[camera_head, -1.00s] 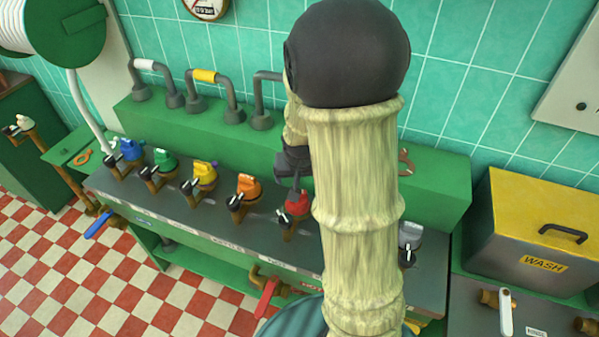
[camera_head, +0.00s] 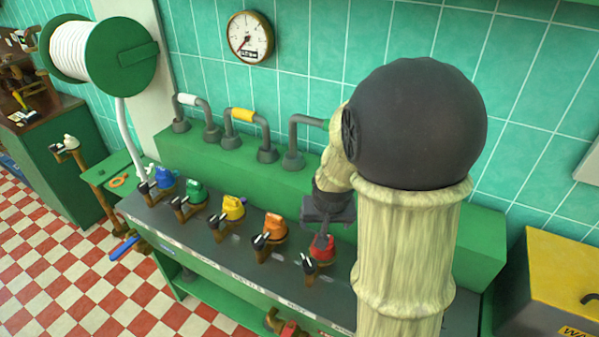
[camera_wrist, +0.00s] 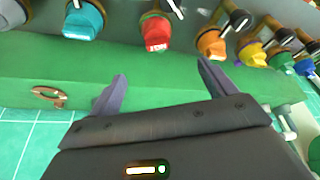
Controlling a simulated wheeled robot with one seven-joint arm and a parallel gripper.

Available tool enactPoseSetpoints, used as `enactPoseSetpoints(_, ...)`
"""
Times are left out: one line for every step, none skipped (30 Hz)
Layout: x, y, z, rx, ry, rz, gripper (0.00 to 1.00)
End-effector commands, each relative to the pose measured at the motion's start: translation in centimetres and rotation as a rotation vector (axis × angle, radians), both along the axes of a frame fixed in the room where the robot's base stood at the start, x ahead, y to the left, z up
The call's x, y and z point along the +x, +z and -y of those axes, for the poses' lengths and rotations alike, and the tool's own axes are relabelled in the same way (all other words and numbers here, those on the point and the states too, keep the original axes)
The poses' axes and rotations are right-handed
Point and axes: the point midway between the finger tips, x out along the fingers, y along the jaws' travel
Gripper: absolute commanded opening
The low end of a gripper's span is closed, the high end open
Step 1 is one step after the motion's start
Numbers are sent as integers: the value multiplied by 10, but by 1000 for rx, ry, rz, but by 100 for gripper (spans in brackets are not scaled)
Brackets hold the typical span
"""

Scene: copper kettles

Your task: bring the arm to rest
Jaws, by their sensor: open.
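My gripper (camera_head: 322,230) is over the back part of the grey bench in the head view, close to the red-topped knob (camera_head: 321,250), partly hidden by my wrist. In the wrist view my gripper (camera_wrist: 162,78) shows two purple-grey fingers spread apart with nothing between them. The red knob (camera_wrist: 156,33) lies beyond the fingertips there, apart from them. My arm stands bent, its dark round joint high at the right of the head view.
The bench (camera_head: 190,230) carries a row of blue, green, yellow and orange knobs (camera_head: 274,228). Behind them is a green ledge (camera_head: 225,165) with grey bent pipes (camera_head: 295,150). A yellow-lidded wash box (camera_head: 565,275) stands at right. A gauge (camera_head: 250,37) hangs on the tiled wall.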

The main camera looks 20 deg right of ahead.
Motion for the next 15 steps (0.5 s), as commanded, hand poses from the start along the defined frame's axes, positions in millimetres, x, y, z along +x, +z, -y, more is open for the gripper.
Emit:
enactPoseSetpoints(-11,2,-11,8,33,-13,83)
enactPoseSetpoints(-20,2,-18,12,61,-27,83)
enactPoseSetpoints(-33,3,-29,15,103,-45,83)
enactPoseSetpoints(-44,3,-37,19,136,-60,83)
enactPoseSetpoints(-54,3,-44,21,170,-75,83)
enactPoseSetpoints(-68,3,-53,22,214,-94,83)
enactPoseSetpoints(-77,3,-59,23,240,-107,83)
enactPoseSetpoints(-85,3,-64,23,266,-118,83)
enactPoseSetpoints(-93,2,-68,23,291,-128,83)
enactPoseSetpoints(-97,2,-70,23,305,-134,83)
enactPoseSetpoints(-99,2,-72,22,312,-139,83)
enactPoseSetpoints(-101,1,-72,22,317,-142,83)
enactPoseSetpoints(-101,1,-72,22,318,-143,83)
enactPoseSetpoints(-100,1,-72,23,317,-143,83)
enactPoseSetpoints(-100,1,-72,23,316,-142,83)
